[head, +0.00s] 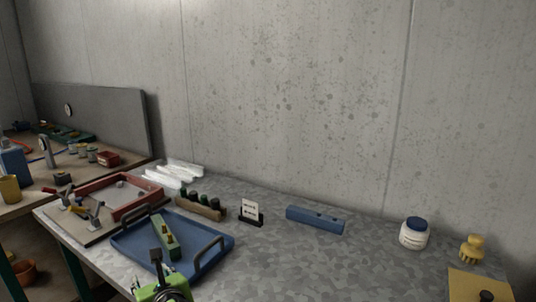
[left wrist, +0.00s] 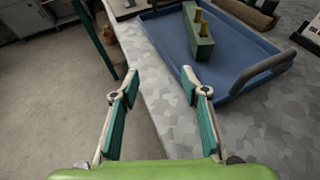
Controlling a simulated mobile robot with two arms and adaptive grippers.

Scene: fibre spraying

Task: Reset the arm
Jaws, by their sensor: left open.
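My left gripper (head: 153,273) is at the bottom of the head view, by the near edge of the blue tray. In the left wrist view my left gripper (left wrist: 159,78) shows two teal-padded fingers spread wide with nothing between them. They are above the table's front edge, with floor below on the left. The blue tray (head: 222,240) holds a green block (head: 166,240). In the left wrist view the green block (left wrist: 198,40) has yellow pegs and stands in the blue tray (left wrist: 258,78), beyond the fingertips. My right gripper is not in view.
The grey table (head: 300,265) has free room right of the tray. A blue bar (head: 315,219), white jar (head: 414,234), yellow brush (head: 472,248) and small card stand (head: 250,213) stand along it. A red frame (head: 136,206) and clamps lie at left.

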